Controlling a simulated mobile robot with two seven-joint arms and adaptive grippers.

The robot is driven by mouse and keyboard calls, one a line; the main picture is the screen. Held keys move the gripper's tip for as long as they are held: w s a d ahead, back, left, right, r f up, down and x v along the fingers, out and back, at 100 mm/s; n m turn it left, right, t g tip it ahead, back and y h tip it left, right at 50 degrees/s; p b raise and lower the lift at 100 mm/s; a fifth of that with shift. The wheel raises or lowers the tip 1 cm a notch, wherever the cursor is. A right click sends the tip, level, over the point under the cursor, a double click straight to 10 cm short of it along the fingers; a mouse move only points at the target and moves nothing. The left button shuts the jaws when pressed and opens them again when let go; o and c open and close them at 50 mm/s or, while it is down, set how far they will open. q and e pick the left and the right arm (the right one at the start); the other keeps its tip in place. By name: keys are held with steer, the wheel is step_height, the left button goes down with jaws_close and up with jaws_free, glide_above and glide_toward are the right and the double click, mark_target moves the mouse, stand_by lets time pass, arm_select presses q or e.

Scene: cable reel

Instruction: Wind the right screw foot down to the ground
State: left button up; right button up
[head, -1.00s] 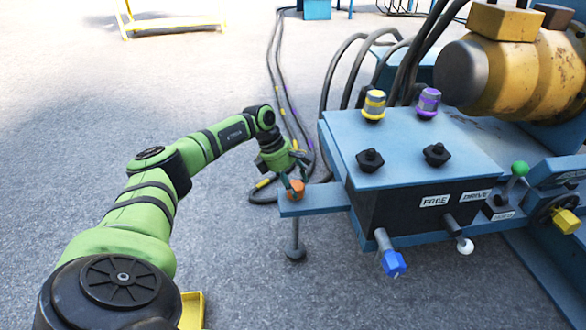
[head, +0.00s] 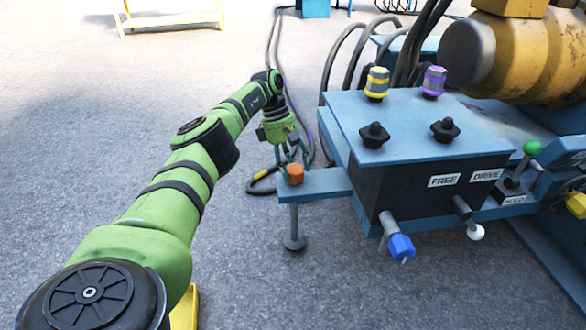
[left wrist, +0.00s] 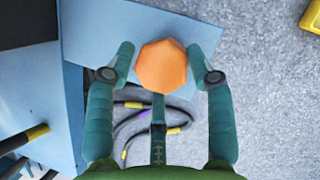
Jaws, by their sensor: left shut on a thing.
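The screw foot's orange hex head (head: 295,174) stands on the end of a blue bracket (head: 320,183). Its grey stem and round foot plate (head: 294,243) hang below the bracket. I cannot tell whether the plate touches the ground. My left gripper (head: 291,163) reaches the head from above and behind and is shut on it. In the left wrist view the orange head (left wrist: 162,66) sits between the two green fingertips, with the blue bracket (left wrist: 110,35) under it. My right gripper is not in view.
A blue control box (head: 415,125) with knobs and levers stands right of the bracket. A blue-tipped handle (head: 400,247) sticks out at its front. Dark cables (head: 312,140) lie on the ground behind the gripper. A yellow reel drum (head: 510,55) is at upper right.

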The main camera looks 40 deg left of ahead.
mark_target(294, 168)
arm_select(q)
steer(key=shift+s+d+f, duration=0.1)
steer(key=shift+d, duration=0.2)
steer(key=o, duration=1.1)
steer(key=shift+a, duration=0.1)
steer(key=shift+r, duration=0.25)
step_height(294, 168, up, 10)
steer(key=shift+f, duration=0.2)
